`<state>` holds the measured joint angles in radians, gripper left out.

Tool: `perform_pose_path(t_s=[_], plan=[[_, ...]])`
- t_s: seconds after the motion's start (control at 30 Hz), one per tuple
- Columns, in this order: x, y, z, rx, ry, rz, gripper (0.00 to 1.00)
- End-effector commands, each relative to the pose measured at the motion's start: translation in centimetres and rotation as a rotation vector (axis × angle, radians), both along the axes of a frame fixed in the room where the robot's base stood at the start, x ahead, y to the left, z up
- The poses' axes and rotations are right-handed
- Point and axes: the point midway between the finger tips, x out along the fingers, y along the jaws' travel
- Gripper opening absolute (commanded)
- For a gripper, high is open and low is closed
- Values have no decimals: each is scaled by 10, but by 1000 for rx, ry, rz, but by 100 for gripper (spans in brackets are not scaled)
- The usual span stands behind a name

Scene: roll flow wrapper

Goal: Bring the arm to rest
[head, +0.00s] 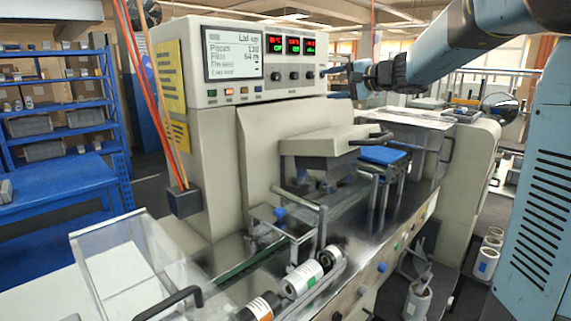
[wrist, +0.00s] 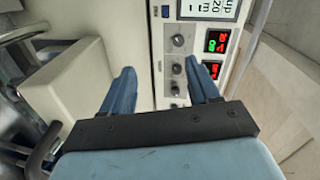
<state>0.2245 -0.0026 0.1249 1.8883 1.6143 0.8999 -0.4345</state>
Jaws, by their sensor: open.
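My gripper (wrist: 163,82) is open in the wrist view, with its two blue fingers apart and nothing between them. They point at the beige control panel (wrist: 158,30), beside its knobs and red and green readouts. In the head view my blue arm comes in from the upper right, and my gripper (head: 340,76) is in front of the right side of the control panel (head: 266,92). I cannot tell whether the fingers touch the panel.
The wrapper's beige sealing head (head: 330,140) and a clear guard (head: 410,118) stand below my arm. An open clear cover (head: 130,262) with a black handle is at the lower left. Blue shelves (head: 65,132) stand at the far left. White rolls (head: 302,278) lie at the front.

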Motion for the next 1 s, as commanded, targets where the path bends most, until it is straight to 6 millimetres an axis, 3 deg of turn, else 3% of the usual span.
perform_pose_path(t_s=[0.27,0.37,0.53,0.77,1.0], plan=[[-57,16,-19,-166,38,62,61],[-86,19,-32,-256,59,89,61],[-154,18,-64,-466,106,141,61],[-243,-6,-111,-764,162,182,61],[-323,-49,-157,-1067,200,188,61]])
